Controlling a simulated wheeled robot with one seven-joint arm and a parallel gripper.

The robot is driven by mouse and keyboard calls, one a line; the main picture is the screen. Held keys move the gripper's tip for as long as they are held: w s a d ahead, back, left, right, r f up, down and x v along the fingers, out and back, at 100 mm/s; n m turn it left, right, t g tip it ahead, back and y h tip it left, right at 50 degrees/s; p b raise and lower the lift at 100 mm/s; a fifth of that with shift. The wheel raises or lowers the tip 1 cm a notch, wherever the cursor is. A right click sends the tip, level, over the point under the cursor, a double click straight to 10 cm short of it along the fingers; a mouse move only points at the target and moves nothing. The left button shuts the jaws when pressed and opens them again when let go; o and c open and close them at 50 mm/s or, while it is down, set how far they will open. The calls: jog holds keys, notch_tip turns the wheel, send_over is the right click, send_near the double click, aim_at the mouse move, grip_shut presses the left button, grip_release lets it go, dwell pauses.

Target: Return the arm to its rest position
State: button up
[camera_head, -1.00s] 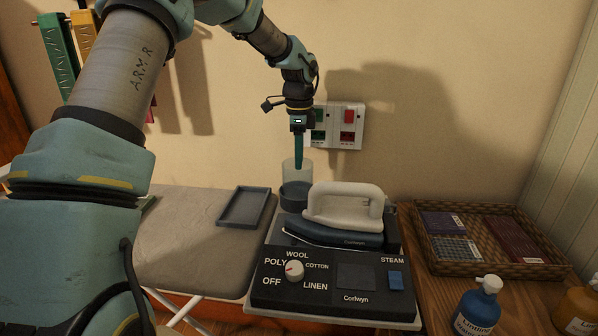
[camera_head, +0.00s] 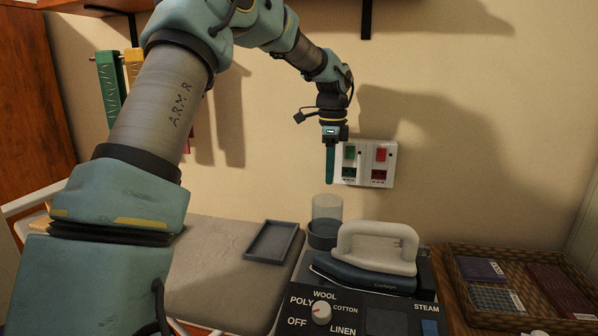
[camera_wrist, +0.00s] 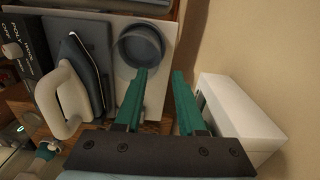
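My gripper (camera_head: 330,164) hangs pointing down in front of the wall, a little left of the socket panel and above the clear cup. In the wrist view its two green fingers (camera_wrist: 160,90) are apart with nothing between them. In the head view the fingers overlap, so only one edge shows. My arm reaches up from the left and bends over to the right. The gripper touches nothing that I can see.
A white wall panel (camera_head: 365,150) with red and green switches is close beside the gripper. Below are a clear cup with a dark base (camera_head: 325,220), an iron (camera_head: 370,260) on its station, a grey tray (camera_head: 270,241) and a wicker basket (camera_head: 455,285). A shelf is overhead.

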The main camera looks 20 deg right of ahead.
jog(key=s+a+f+n, duration=0.2)
jog(key=s+a+n, duration=0.3)
jog(key=a, duration=0.6)
jog(key=s+a+f+n+t, duration=0.1)
jog(key=s+a+f+n, duration=0.2)
jog(key=s+a+n, duration=0.3)
jog(key=s+a+f+n, duration=0.3)
jog(key=s+a+n, duration=0.2)
jog(key=a+n, duration=0.6)
jog(key=a, duration=0.6)
jog(key=shift+s+a+t, duration=0.15)
jog(key=shift+a+t, duration=0.15)
